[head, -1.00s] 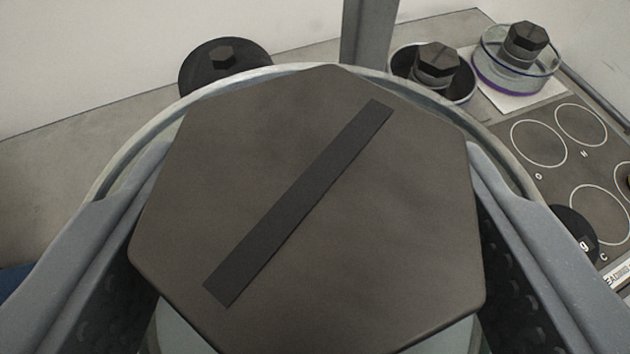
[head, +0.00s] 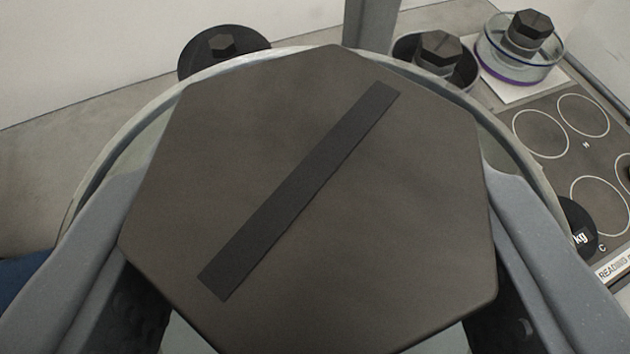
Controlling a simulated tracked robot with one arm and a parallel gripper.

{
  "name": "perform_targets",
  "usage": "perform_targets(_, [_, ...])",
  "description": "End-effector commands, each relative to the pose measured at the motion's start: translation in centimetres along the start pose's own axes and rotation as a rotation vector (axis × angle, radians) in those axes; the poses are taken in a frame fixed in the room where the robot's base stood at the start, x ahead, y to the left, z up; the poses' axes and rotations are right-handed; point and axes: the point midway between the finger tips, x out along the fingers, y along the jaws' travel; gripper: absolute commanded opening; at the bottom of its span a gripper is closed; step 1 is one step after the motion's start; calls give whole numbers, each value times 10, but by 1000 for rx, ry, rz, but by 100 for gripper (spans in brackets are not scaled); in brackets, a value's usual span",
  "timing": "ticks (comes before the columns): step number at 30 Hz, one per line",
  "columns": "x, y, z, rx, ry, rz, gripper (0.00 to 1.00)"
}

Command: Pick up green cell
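A large dark hexagonal cap (head: 400,230) with a darker slanted bar across it fills the middle of the head view, close below the camera. Under it shows the pale round glass-like rim (head: 95,185) of the cell body; the rest is hidden by the cap. No green shows, so I cannot tell the cell's colour. My gripper (head: 318,170) has one grey finger on each side of the cap. The fingers are spread apart, with dark inner pads partly visible, and their tips are partly hidden by the cap. I see no clear grip on it.
A black round piece with a hex knob (head: 222,44) stands behind at left. A dark capped piece (head: 438,52) and a clear purple-ringed one (head: 518,48) stand at back right. A grey panel with white circles (head: 560,135) lies right. A post (head: 370,22) rises behind.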

Motion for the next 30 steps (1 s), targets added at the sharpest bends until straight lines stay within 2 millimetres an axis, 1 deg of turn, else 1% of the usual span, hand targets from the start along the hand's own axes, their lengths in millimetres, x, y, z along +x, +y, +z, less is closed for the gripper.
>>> perform_targets(1, [-2,-1,-7,1,7,-3,0])
perform_targets(10, [-13,-1,-33,4,7,-3,0])
perform_targets(20, [-52,-2,-19,0,6,1,0])
perform_targets(30, [-105,-6,-2,2,7,-1,0])
